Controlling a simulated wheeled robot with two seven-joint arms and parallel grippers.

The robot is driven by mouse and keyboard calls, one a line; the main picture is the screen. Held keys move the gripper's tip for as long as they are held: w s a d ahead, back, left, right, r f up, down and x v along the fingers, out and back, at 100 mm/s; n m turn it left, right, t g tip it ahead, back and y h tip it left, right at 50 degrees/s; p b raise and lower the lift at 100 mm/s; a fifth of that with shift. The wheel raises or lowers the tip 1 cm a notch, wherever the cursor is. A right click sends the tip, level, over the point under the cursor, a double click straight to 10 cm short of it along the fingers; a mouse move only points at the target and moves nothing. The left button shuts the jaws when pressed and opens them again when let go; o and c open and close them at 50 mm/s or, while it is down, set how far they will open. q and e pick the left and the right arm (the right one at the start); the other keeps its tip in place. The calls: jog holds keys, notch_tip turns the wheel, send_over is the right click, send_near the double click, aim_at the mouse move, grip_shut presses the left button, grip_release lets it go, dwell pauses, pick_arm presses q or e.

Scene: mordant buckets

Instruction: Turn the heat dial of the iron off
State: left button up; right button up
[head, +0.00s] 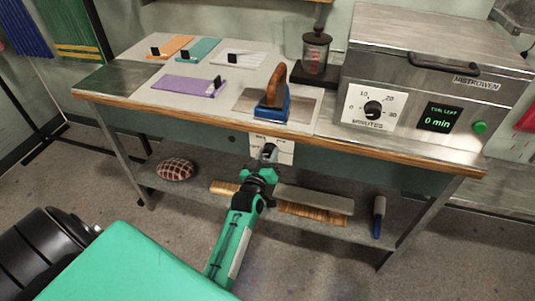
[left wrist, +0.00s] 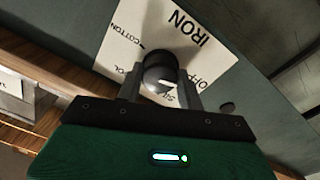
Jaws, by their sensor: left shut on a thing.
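The heat dial is a dark round knob (head: 269,149) on a white plate (head: 285,147) on the table's front. In the left wrist view the dial (left wrist: 160,68) sits on the plate marked IRON (left wrist: 205,62), with COTTON, OFF and partly hidden words around it. My left gripper (head: 267,162) reaches up to the dial; in the wrist view its fingers (left wrist: 160,88) are shut on either side of the knob. I cannot tell which mark the dial points at. The iron (head: 273,108), blue with a brown handle, stands upright on the table above the plate. My right gripper is not seen.
A steel box oven (head: 440,55) with a minutes dial (head: 373,110) and a 0 min display (head: 439,117) stands on the right of the tabletop. Coloured cloth pieces (head: 189,86) lie on the left. A lower shelf (head: 335,210) holds a brown patterned ball (head: 176,169) and brushes.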

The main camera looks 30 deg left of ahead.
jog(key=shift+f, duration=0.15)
pick_arm(q)
jog(key=o, duration=1)
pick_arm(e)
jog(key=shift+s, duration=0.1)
pick_arm(q)
jog(key=shift+s, duration=0.1)
jog(key=shift+v, duration=6.85)
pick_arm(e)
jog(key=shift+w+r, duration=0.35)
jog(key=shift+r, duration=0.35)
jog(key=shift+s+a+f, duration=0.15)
